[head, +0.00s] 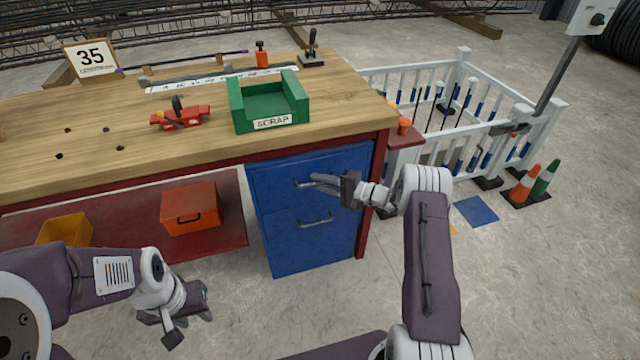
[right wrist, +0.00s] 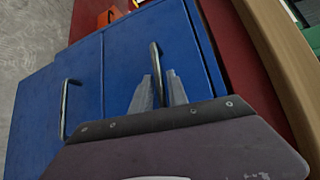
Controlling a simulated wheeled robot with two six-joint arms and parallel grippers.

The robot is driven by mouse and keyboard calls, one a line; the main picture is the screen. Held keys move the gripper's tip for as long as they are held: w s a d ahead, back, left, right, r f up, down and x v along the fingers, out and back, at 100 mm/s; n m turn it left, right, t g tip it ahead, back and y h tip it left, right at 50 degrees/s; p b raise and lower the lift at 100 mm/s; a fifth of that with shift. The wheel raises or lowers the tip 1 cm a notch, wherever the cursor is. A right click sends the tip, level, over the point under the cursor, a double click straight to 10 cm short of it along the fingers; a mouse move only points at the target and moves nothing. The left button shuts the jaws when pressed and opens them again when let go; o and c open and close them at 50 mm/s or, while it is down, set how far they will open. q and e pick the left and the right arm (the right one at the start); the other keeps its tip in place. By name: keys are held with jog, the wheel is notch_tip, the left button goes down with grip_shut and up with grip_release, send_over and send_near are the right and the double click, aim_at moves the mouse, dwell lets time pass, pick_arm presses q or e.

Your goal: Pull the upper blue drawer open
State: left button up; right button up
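The blue drawer cabinet stands under the right end of the workbench. Its upper blue drawer (head: 280,168) looks shut, with a grey bar handle (head: 303,184). The lower drawer (head: 290,245) has its own handle (head: 316,221) and also looks shut. My right gripper (head: 318,182) reaches in from the right at the upper handle. In the right wrist view its two fingers (right wrist: 158,80) stand on either side of the upper handle (right wrist: 154,55), with a gap between them. My left gripper (head: 200,305) hangs low in front of the bench, away from the cabinet; its finger gap is unclear.
The wooden benchtop (head: 200,150) holds a green SCRAP bin (head: 268,105) and a red tool (head: 180,118). An orange-red toolbox (head: 190,208) and a yellow bin (head: 65,232) sit on the lower shelf. Concrete floor before the cabinet is clear. A white fence (head: 510,120) stands right.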

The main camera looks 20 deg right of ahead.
grip_shut()
dwell(1.4)
